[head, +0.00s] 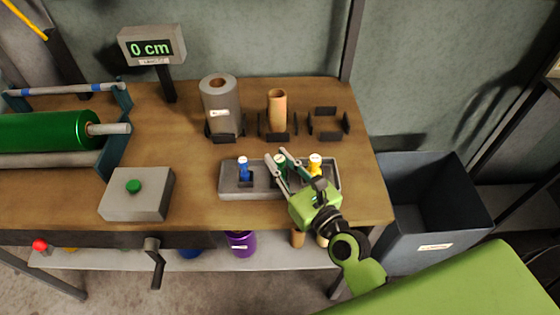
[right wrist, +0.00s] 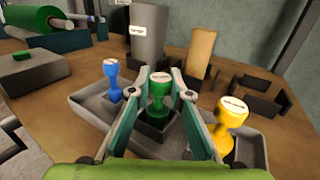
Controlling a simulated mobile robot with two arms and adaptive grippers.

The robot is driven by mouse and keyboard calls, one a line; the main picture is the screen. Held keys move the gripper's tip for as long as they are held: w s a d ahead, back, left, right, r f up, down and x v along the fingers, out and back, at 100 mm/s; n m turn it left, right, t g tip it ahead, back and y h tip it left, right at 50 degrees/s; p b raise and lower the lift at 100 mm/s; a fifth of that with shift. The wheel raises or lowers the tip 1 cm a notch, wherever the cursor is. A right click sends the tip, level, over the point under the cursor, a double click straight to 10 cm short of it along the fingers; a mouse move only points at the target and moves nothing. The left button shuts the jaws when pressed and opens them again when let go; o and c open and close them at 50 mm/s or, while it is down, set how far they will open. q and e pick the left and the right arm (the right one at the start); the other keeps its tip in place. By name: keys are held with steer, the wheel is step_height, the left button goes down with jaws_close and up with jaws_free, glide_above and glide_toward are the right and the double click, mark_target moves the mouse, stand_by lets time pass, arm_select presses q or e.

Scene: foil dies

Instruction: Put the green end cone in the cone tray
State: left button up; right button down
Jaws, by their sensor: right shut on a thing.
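The green end cone (head: 280,161) stands upright at the middle of the grey cone tray (head: 262,193). In the right wrist view the green cone (right wrist: 158,100) shows over a dark square socket in the tray; I cannot tell whether it is fully seated. My right gripper (head: 276,157) is shut on the green cone, one finger on each side. A blue cone (head: 243,168) stands in the tray's left part and a yellow cone (head: 315,164) in its right part. My left gripper is not in view.
A grey roll (head: 220,105) and a tan tube (head: 277,110) stand in black holders behind the tray. An empty holder (head: 327,123) is to their right. A button box (head: 137,194) sits left of the tray. A dark bin (head: 430,205) stands beyond the table's right edge.

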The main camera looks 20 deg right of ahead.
steer(key=shift+f, duration=0.15)
steer(key=c, duration=1.9)
jaws_free()
steer(key=shift+r, duration=0.25)
steer(key=b+v, duration=0.1)
steer(key=v, duration=0.2)
steer(key=b+v, duration=0.1)
steer(key=v, duration=0.3)
steer(key=b+v, duration=0.1)
steer(key=v, duration=0.2)
steer(key=shift+s+f, duration=0.25)
steer(key=shift+s, duration=0.05)
steer(key=shift+s+d+r, duration=0.2)
steer(key=shift+s, duration=0.5)
